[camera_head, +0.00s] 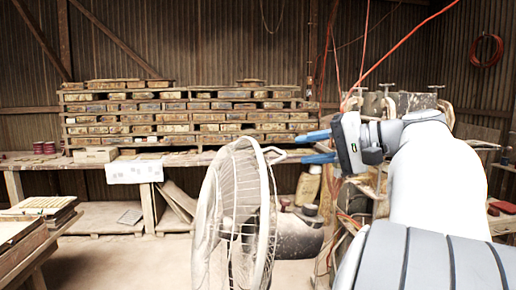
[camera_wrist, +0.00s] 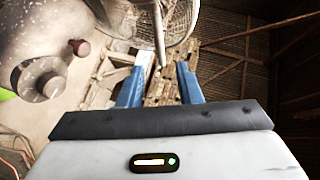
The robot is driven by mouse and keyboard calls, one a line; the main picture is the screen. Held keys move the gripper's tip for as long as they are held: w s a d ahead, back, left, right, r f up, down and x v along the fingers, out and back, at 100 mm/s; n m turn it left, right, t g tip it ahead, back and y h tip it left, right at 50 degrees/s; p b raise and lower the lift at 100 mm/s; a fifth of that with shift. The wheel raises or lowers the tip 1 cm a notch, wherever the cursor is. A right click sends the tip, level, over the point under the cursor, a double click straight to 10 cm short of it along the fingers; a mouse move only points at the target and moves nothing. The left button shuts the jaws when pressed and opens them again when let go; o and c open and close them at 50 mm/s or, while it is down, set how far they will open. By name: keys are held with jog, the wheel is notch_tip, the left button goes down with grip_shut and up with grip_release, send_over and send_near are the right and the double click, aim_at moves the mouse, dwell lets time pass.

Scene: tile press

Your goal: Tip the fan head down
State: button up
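The white wire-caged fan head (camera_head: 235,215) stands upright, seen nearly edge-on, left of my arm in the head view. Part of its cage (camera_wrist: 170,18) also shows at the top of the wrist view. A thin pale bar (camera_wrist: 159,35) reaches from the cage toward my gripper. My gripper (camera_head: 308,149) is open beside the top of the fan, its two blue fingers apart. In the wrist view my gripper (camera_wrist: 159,72) has the bar's end between its fingertips, with gaps visible on both sides. The fan's base is out of view.
A dusty rounded housing (camera_head: 300,235) is behind the cage; I cannot tell how it joins the fan. A workbench (camera_head: 90,163) with stacked wooden trays (camera_head: 190,118) runs along the back wall. Red cables (camera_head: 400,50) hang near my arm.

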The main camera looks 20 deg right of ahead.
aim_at(278, 150)
jog(key=p+x, duration=0.1)
jog(key=x, duration=0.7)
jog(key=shift+w+r, duration=0.1)
jog(key=shift+c, duration=0.2)
grip_shut()
jog(key=shift+r, duration=0.1)
